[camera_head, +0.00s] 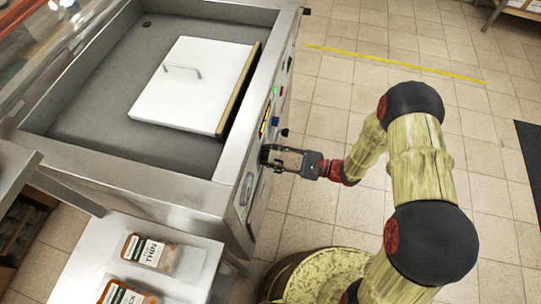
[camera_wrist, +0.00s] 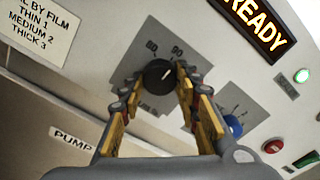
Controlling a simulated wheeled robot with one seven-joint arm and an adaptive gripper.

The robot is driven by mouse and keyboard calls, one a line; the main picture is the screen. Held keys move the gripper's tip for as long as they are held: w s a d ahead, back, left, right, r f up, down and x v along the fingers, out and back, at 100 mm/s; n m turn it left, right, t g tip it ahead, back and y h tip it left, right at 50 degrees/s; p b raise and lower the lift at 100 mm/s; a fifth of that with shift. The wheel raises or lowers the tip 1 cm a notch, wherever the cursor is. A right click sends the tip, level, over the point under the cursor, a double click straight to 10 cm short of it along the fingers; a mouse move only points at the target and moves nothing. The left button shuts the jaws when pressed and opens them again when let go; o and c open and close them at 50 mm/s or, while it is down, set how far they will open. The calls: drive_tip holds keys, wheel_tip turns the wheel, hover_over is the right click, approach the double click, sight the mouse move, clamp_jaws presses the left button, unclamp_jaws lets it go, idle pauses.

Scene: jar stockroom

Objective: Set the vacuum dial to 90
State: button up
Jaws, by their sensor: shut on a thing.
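The vacuum dial is a round black knob (camera_wrist: 157,76) on a grey square of the machine's front panel, in the middle of the wrist view. Printed numbers that look like 80 and 90 stand above it. A short white mark on the knob points up and to the right, towards the 90. My gripper (camera_wrist: 160,82) is shut on the knob, one yellow-padded finger on each side. In the head view my gripper (camera_head: 269,154) reaches the panel from the right and hides the knob.
A lit READY display (camera_wrist: 255,25), green lamp (camera_wrist: 301,76), blue knob (camera_wrist: 233,126) and red button (camera_wrist: 274,147) are nearby. A film placard (camera_wrist: 45,28) reads thin 1, medium 2, thick 3. A white board (camera_head: 190,85) lies in the steel chamber. Packets (camera_head: 149,252) lie front left.

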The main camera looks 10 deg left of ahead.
idle(0.3)
drive_tip(key=o, duration=1.2)
drive_tip(key=shift+c, duration=0.2)
drive_tip(key=d, duration=1.2)
drive_tip(key=shift+s, duration=0.45)
